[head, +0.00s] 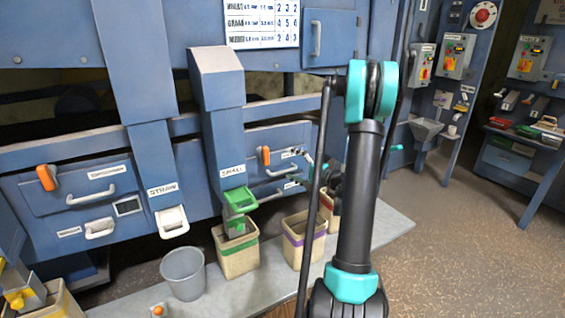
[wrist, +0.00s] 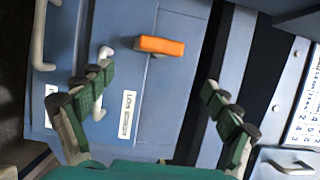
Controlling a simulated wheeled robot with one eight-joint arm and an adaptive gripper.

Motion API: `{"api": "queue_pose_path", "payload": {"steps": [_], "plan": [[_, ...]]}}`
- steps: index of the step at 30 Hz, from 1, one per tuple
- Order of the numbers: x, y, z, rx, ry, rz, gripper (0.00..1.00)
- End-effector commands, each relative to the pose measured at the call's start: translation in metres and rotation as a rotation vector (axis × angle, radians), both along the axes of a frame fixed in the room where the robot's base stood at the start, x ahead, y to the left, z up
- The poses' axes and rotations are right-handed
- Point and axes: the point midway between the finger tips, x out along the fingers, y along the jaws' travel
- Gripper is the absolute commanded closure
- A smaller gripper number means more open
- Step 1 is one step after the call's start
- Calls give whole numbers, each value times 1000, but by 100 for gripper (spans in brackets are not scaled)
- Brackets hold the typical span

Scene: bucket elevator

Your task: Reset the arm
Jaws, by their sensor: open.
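My gripper (wrist: 157,85) is open and empty in the wrist view, its two green-padded fingers spread wide. Between and beyond the fingers is a blue machine panel (wrist: 170,95) with an orange handle (wrist: 160,46). A white handle (wrist: 100,88) on the panel is partly covered by the left finger. In the head view my arm stands upright right of the middle, bent at the top, and the gripper is mostly hidden behind it. I cannot tell whether the fingers touch the panel.
A grey bucket (head: 183,273) and several bins, including one with a green band (head: 236,257) and one with a purple band (head: 303,246), stand on a low grey platform (head: 383,232) along the machine. Control boxes (head: 455,57) hang at the back right. Brown floor at right is clear.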

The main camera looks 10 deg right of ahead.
Motion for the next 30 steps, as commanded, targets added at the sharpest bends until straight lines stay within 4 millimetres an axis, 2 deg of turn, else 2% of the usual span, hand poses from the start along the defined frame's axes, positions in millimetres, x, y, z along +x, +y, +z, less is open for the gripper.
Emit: {"api": "queue_pose_path", "payload": {"steps": [14,17,20,24,30], "plan": [[-5,-1,0,-11,5,3,10],[-9,11,-1,-61,29,13,10],[-17,31,-6,-167,74,34,10],[-39,60,-15,-371,143,67,10],[-82,82,-29,-677,211,113,10]]}}
